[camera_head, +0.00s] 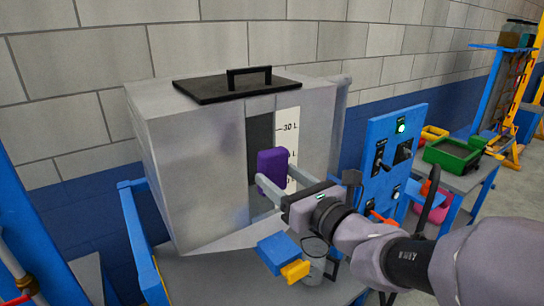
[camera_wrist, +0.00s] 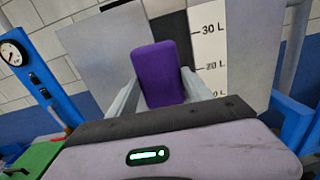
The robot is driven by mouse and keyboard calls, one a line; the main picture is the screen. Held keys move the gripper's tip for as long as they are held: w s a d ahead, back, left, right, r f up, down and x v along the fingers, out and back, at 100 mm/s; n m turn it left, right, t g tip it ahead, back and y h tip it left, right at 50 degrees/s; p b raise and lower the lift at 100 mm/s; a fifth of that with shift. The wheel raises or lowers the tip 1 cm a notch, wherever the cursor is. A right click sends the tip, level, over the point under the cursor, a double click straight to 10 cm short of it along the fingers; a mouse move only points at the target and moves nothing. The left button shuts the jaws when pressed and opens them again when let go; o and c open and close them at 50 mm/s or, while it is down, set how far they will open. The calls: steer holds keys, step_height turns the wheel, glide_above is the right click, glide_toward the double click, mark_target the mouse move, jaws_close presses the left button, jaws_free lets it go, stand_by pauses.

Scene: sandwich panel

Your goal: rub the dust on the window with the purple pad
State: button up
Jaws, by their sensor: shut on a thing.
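The purple pad (camera_head: 272,168) is held upright between the fingers of my gripper (camera_head: 270,188), in front of the metal tank. It also shows in the wrist view (camera_wrist: 158,74), between the two fingers of my gripper (camera_wrist: 160,88). The window (camera_head: 260,134) is a dark upright strip in the tank's front face, left of a white scale. In the wrist view the dark window (camera_wrist: 172,28) shows above and behind the pad. I cannot tell whether pad and window touch. Dust is not distinguishable.
The grey tank (camera_head: 195,165) has a black lid (camera_head: 238,84) with a handle. A white scale (camera_head: 287,130) is beside the window. A blue panel (camera_head: 392,160) stands to the right. A blue and yellow valve piece (camera_head: 283,258) and a clear jug (camera_head: 314,262) are below.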

step_height(320, 180, down, 10)
steer(key=m, duration=0.8)
steer(key=w+a+m+p, duration=0.1)
steer(key=w+a, duration=0.3)
steer(key=w, duration=0.1)
steer(key=shift+w+f, duration=0.15)
steer(key=shift+w, duration=0.25)
steer(key=shift+p+x, duration=0.55)
steer(key=shift+x, duration=0.45)
steer(key=w+d, duration=0.1)
steer(key=w+d+p, duration=0.1)
steer(key=d, duration=0.1)
steer(key=shift+w+d, duration=0.1)
steer(key=shift+d, duration=0.05)
steer(key=shift+s+a, duration=0.55)
steer(key=shift+a, duration=0.25)
steer(key=shift+s+a, duration=0.55)
steer(key=shift+a, duration=0.3)
